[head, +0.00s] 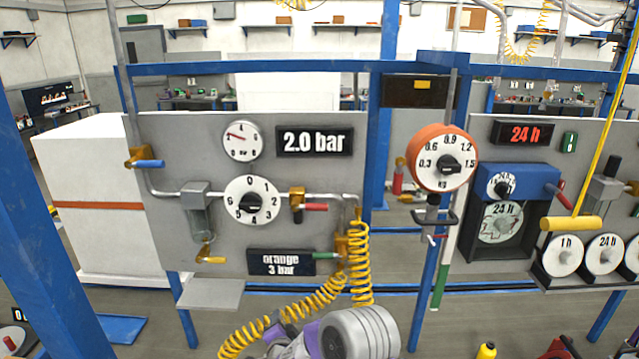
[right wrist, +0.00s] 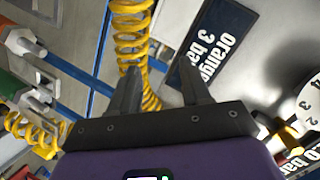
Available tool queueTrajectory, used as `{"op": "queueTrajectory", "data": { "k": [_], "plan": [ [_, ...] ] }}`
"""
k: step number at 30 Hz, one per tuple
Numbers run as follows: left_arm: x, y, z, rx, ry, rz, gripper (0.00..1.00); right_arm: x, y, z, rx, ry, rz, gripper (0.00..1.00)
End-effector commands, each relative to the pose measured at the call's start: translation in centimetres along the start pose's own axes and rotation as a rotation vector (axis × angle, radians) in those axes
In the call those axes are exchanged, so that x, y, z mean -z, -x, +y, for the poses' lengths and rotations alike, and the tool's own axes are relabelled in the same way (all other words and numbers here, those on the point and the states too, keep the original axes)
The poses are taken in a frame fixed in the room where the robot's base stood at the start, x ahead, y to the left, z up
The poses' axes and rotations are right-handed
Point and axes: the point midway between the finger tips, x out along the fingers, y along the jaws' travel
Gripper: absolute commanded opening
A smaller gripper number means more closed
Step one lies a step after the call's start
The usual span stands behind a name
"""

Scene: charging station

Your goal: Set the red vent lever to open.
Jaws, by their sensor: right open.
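The red vent lever (head: 315,207) sticks out to the right from a brass valve (head: 297,196) on the grey panel's pipe, right of the white numbered dial (head: 251,201). It lies about level. I cannot make it out surely in the right wrist view. My right gripper (head: 280,335) is low in the head view, below the panel and apart from the lever. Its fingers (right wrist: 159,70) are open with nothing held between them; the yellow coiled hose (right wrist: 132,35) shows beyond them. My left gripper is not in view.
The yellow coiled hose (head: 358,262) hangs from the panel's right side and loops down by my right gripper. A green-handled lever (head: 326,256), a yellow lever (head: 211,259) and a blue lever (head: 149,163) are nearby. A blue post (head: 378,120) stands right of the panel.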

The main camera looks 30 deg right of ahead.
Motion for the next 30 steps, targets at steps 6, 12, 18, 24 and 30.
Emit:
{"op": "queueTrajectory", "data": {
  "k": [6, 12, 18, 24, 30],
  "plan": [
    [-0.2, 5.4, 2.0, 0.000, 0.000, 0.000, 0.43, 15.7, 2.8, -16.3, 0.239, -0.437, 0.448, 0.47],
    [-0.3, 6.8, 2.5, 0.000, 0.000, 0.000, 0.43, 21.7, 5.4, -20.8, 0.340, -0.635, 0.625, 0.47],
    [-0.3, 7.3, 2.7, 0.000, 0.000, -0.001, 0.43, 23.7, 4.4, -21.3, 0.352, -0.660, 0.651, 0.47],
    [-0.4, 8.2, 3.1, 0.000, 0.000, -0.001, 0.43, 25.8, 1.9, -21.6, 0.352, -0.657, 0.648, 0.47],
    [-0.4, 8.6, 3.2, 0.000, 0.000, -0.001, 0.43, 26.9, 0.4, -21.8, 0.352, -0.656, 0.646, 0.47]
  ]
}}
